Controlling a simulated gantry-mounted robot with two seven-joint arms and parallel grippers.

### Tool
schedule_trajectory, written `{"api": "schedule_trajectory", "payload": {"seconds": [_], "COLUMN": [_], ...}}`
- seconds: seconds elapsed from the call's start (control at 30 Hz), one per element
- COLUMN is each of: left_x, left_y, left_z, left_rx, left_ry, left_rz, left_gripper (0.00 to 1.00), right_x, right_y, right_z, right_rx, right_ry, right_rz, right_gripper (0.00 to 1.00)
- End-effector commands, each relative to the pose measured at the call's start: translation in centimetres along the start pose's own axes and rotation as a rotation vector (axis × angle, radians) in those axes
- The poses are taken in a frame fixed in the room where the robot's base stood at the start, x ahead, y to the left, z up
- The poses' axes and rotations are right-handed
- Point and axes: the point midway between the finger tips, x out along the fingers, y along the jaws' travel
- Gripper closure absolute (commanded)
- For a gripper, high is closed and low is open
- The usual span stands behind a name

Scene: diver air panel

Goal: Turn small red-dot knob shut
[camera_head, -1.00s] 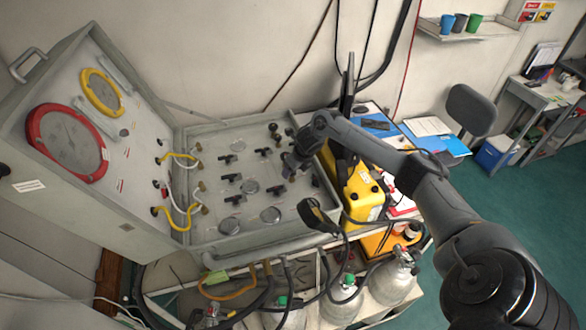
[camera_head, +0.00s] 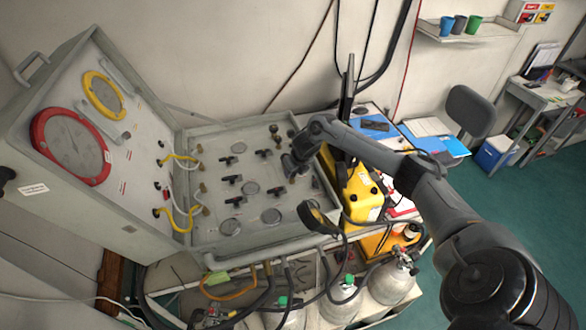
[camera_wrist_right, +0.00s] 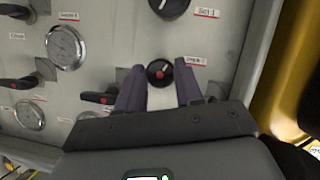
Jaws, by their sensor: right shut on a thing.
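The small round black knob with a red dot (camera_wrist_right: 159,72) is on the grey panel in the right wrist view. The fingers of my right gripper (camera_wrist_right: 160,80) stand on either side of it and are shut on it. In the head view my right gripper (camera_head: 292,167) reaches down to the right side of the open panel case (camera_head: 205,150); the knob itself is hidden there by the gripper. My left gripper is not in view.
Several black T-handles, one of them at the wrist view's lower left (camera_wrist_right: 98,97), and round gauges (camera_wrist_right: 66,46) surround the knob. A larger knob (camera_wrist_right: 170,5) sits just above it. A yellow case (camera_head: 361,190) stands right of the panel.

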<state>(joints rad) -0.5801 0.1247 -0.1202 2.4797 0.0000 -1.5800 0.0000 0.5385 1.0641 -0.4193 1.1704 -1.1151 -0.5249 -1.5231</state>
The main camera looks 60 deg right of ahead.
Motion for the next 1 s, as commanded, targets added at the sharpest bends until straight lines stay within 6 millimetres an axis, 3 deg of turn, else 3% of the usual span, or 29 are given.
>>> {"api": "schedule_trajectory", "payload": {"seconds": [0.6, 1.0], "left_x": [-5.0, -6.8], "left_y": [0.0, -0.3], "left_z": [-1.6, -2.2], "left_rx": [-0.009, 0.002], "left_ry": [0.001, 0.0], "left_rz": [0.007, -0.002], "left_gripper": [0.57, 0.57], "right_x": [-0.3, -0.1], "right_y": [0.5, 0.6], "right_z": [0.3, 0.3], "right_rx": [0.53, 0.843], "right_ry": [0.002, 0.001], "right_rz": [-0.219, -0.348], "right_gripper": [0.95, 0.95]}}
